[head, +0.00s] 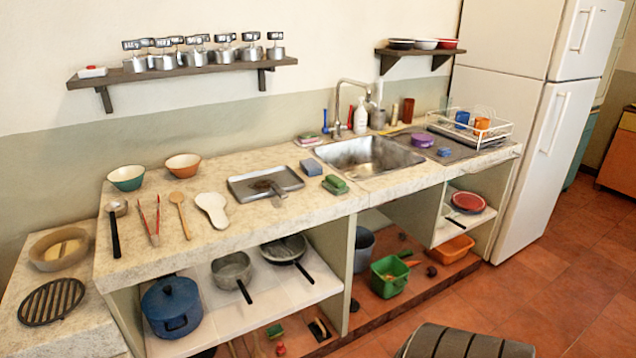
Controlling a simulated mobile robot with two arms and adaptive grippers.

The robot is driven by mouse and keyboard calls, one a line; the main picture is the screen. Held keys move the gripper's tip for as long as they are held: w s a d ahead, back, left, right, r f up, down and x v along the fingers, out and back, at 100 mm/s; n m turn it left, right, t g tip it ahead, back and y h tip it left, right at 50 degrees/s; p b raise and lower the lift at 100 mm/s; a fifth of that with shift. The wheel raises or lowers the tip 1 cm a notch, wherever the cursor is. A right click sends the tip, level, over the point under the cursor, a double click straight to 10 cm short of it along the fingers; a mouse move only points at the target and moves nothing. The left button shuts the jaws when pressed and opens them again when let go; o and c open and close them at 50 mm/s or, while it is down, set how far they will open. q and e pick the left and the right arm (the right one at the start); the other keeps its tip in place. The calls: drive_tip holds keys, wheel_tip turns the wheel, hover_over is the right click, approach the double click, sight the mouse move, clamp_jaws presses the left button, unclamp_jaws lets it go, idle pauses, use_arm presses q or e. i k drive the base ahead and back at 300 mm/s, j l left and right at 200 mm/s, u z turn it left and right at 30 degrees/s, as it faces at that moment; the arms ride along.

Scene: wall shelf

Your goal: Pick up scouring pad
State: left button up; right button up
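A green block that looks like a scouring pad (335,184) lies on the stone counter just left of the sink (368,156), near the front edge. A blue block, perhaps a sponge (312,167), lies behind it. A flat green and pink pad (308,140) lies farther back near the wall. Another green and red block (275,331) is on the floor under the counter. I cannot tell for certain which is the scouring pad. Neither of my grippers is in view.
A grey tray (238,190) lies left of the green block, with utensils and bowls farther left. The faucet (340,100) rises behind the sink. A dish rack (470,128) stands right. A dark ribbed object (465,343) is at the bottom edge, before open tiled floor.

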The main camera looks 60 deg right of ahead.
sight(337, 186)
drive_tip(key=z, duration=1.5)
